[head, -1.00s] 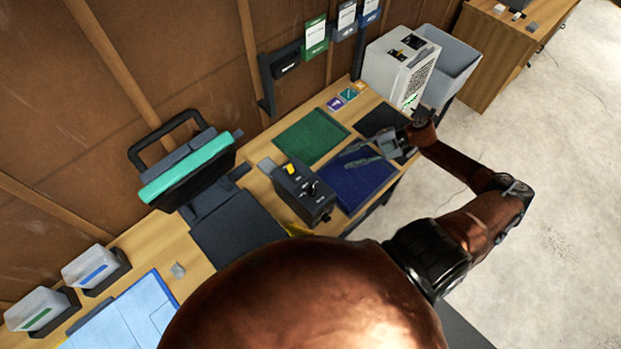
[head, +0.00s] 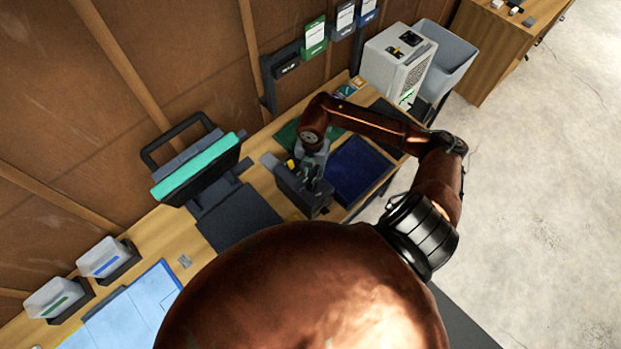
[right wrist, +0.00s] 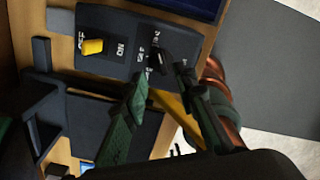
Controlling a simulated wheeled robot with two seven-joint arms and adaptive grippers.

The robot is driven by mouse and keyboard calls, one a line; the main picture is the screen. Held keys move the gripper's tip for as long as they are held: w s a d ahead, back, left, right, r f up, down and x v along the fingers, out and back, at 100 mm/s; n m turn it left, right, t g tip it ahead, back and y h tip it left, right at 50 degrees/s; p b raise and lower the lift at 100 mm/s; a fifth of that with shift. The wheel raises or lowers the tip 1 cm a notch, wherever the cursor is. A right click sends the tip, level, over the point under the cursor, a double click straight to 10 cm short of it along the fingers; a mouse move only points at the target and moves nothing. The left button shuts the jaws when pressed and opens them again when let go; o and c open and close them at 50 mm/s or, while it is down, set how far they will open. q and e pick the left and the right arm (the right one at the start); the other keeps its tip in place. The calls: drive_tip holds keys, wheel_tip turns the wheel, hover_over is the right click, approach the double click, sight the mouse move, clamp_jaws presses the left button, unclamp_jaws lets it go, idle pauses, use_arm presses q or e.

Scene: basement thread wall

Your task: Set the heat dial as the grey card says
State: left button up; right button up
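A dark control box (head: 302,193) stands on the bench. Its yellow switch (head: 291,164) shows at its left end, and in the right wrist view the switch (right wrist: 92,47) lies by the word OFF, with ON beside it. The black dial (right wrist: 157,62) is farther along the same face, with small markings that are hard to read. My right gripper (head: 312,177) is over the box and hides much of the dial in the head view. In the right wrist view its two fingers (right wrist: 165,92) are apart, with the dial beyond their tips. The grey card (head: 346,17) hangs on the wall; its text is unreadable.
A green card (head: 315,38) and a blue card (head: 368,10) flank the grey one. A blue mat (head: 358,170) lies right of the box, a dark flat pad (head: 235,218) left of it. A white machine (head: 397,62) and grey bin (head: 446,55) stand at the back right.

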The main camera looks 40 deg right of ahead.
sight(311, 182)
wheel_tip(311, 182, down, 5)
drive_tip(key=shift+f+p, duration=0.1)
drive_tip(key=shift+p, duration=0.65)
drive_tip(key=shift+w+f, duration=0.15)
drive_tip(key=shift+f, duration=0.5)
drive_tip(key=shift+p, duration=0.3)
drive_tip(key=shift+w, duration=0.1)
clamp_jaws()
